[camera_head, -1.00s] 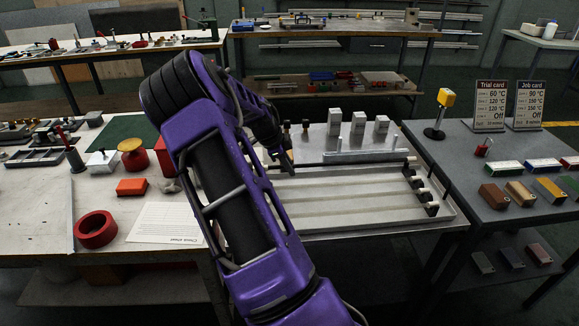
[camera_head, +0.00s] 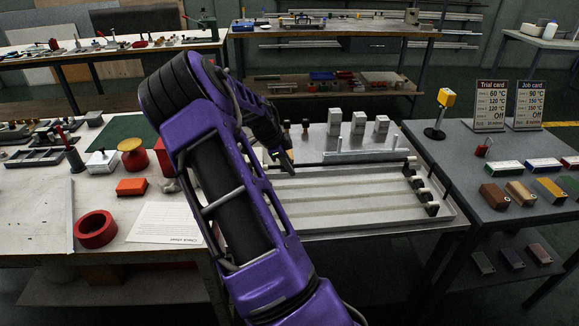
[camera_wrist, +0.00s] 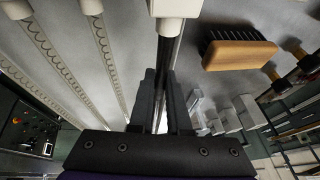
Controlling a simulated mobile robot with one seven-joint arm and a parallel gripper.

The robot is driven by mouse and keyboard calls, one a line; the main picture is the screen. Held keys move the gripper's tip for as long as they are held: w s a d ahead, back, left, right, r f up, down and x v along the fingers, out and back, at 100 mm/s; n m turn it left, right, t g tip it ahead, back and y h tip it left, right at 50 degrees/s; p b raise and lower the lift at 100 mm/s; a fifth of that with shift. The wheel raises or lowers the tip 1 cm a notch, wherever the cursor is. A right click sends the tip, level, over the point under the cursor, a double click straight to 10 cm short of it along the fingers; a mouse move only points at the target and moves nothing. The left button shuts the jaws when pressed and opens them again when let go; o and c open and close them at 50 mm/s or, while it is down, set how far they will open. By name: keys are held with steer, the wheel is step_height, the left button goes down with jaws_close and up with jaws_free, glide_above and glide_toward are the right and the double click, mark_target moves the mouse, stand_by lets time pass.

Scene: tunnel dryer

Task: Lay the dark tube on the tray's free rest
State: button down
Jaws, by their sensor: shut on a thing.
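My gripper (camera_wrist: 165,78) is shut on the dark tube (camera_wrist: 178,52) in the wrist view. The tube runs up from between the two black fingers to a white block (camera_wrist: 175,9) at the top edge. I cannot tell whether it touches that block. Black rests with white ends (camera_head: 421,182) stand along the tray's right side.
A wooden-handled brush (camera_wrist: 238,55) lies right of the tube. Several grey blocks (camera_head: 358,123) stand behind the tray. On the left table are a red ring (camera_head: 95,229) and a paper sheet (camera_head: 166,223). A yellow-headed post (camera_head: 446,98) and cards (camera_head: 490,105) stand on the right table.

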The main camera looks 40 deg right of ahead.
mark_target(289, 183)
steer(key=shift+f+b, duration=0.75)
steer(key=shift+f, duration=0.8)
steer(key=c, duration=0.8)
jaws_free()
steer(key=s+p+v, duration=0.1)
steer(key=p+v, duration=0.1)
steer(key=v, duration=1.5)
steer(key=shift+w+r+p, duration=0.15)
steer(key=shift+w+p, duration=0.25)
steer(key=shift+w, duration=0.05)
steer(key=shift+a, duration=0.1)
